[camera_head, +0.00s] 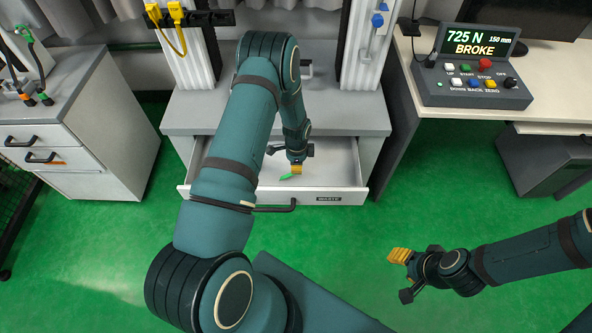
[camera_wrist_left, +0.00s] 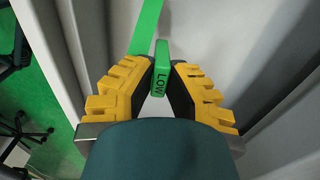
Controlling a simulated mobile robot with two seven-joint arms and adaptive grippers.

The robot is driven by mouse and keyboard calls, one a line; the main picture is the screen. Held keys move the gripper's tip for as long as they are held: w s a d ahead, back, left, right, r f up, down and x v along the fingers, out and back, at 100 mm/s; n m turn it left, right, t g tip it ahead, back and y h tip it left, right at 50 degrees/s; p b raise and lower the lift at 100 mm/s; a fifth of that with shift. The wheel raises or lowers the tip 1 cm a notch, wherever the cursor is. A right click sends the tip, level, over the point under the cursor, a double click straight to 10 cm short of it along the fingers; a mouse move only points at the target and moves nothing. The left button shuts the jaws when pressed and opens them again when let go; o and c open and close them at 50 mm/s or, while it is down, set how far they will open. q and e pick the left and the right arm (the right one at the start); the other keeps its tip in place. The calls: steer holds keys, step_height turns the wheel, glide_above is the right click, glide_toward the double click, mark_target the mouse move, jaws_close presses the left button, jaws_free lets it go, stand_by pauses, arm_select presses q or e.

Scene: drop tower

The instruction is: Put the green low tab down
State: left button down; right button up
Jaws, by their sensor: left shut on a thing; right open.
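The green low tab (camera_wrist_left: 161,72), marked LOW, is held between the yellow fingers of my left gripper (camera_wrist_left: 160,92) in the left wrist view. In the head view my left gripper (camera_head: 295,168) points down inside the open drawer (camera_head: 335,172), low over its floor. A green strip (camera_head: 287,177) shows beside the fingertips there; I cannot tell whether it is the tab. In the wrist view another green strip (camera_wrist_left: 147,25) shows beyond the tab. My right gripper (camera_head: 398,257) is open and empty, over the green floor at the right.
The drawer front has a black handle (camera_head: 275,208) and a label that reads WASTE (camera_head: 328,199). A control box (camera_head: 470,66) at the right reads 725 N and BROKE. A grey drawer cabinet (camera_head: 85,130) stands at the left. Green floor lies free before the drawer.

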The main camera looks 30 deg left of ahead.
arm_select(q)
steer(key=shift+f, duration=1.35)
steer(key=shift+f, duration=0.2)
steer(key=c, duration=1.1)
jaws_free()
steer(key=shift+r, duration=0.15)
step_height(320, 180, up, 12)
steer(key=shift+f+p, duration=0.15)
steer(key=shift+p, duration=0.95)
steer(key=shift+s+d, duration=0.1)
steer(key=shift+d, duration=0.1)
steer(key=s+d+r+n+h, duration=0.2)
steer(key=s+d+n, duration=0.4)
steer(key=d, duration=0.5)
steer(key=s+d+r+n+t+h, duration=0.1)
steer(key=s+d+n, duration=0.6)
steer(key=s+d, duration=0.3)
steer(key=shift+s+d+r+t+h, duration=0.3)
steer(key=shift+s+d+r+h, duration=0.1)
steer(key=shift+s, duration=0.25)
